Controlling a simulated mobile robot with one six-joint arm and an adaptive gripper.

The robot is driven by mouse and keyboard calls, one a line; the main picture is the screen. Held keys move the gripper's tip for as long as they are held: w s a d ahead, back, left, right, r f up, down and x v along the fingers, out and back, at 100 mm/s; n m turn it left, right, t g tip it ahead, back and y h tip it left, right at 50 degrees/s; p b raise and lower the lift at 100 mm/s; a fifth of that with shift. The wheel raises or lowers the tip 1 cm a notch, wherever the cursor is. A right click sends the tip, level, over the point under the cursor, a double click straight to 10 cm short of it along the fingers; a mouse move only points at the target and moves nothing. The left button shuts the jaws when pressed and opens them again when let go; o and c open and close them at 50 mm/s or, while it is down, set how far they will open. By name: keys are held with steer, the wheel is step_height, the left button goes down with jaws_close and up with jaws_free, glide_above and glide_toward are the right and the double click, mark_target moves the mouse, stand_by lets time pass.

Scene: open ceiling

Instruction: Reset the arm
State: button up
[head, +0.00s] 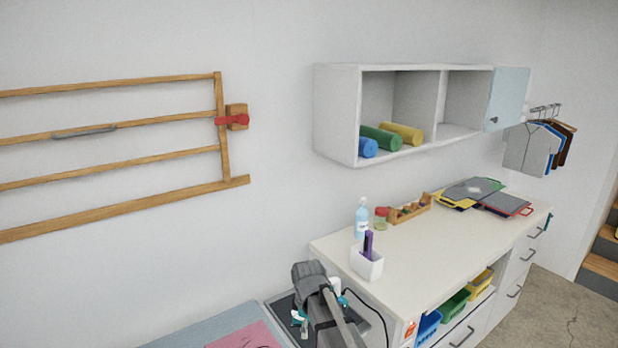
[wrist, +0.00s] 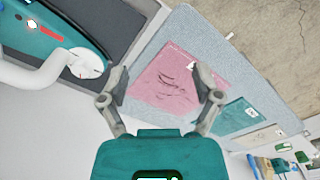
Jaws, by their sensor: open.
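My gripper (wrist: 159,88) shows in the wrist view with its two fingers spread wide and nothing between them. Beyond the fingers lies a pink sheet (wrist: 165,82) on a blue-grey surface (wrist: 185,30); the fingers look apart from it. In the head view my arm is folded at the bottom centre, beside the white cabinet. The pink sheet also shows there (head: 243,336), cut off by the lower edge. The fingertips cannot be made out clearly in the head view.
A white cabinet (head: 440,240) carries a spray bottle (head: 361,220), a white holder (head: 366,263), a wooden tray (head: 410,209) and folders (head: 472,191). A wall shelf (head: 337,115) hangs above, its blue door (head: 508,98) open.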

steer(key=s+d+f+m+b, duration=0.3)
steer(key=s+d+m, duration=0.3)
steer(key=d+m, duration=0.1)
steer(key=s+d+f+m+b, duration=0.4)
steer(key=s+d+m, duration=0.2)
steer(key=d, duration=0.4)
steer(key=shift+s+m, duration=0.35)
steer(key=shift+m, duration=0.55)
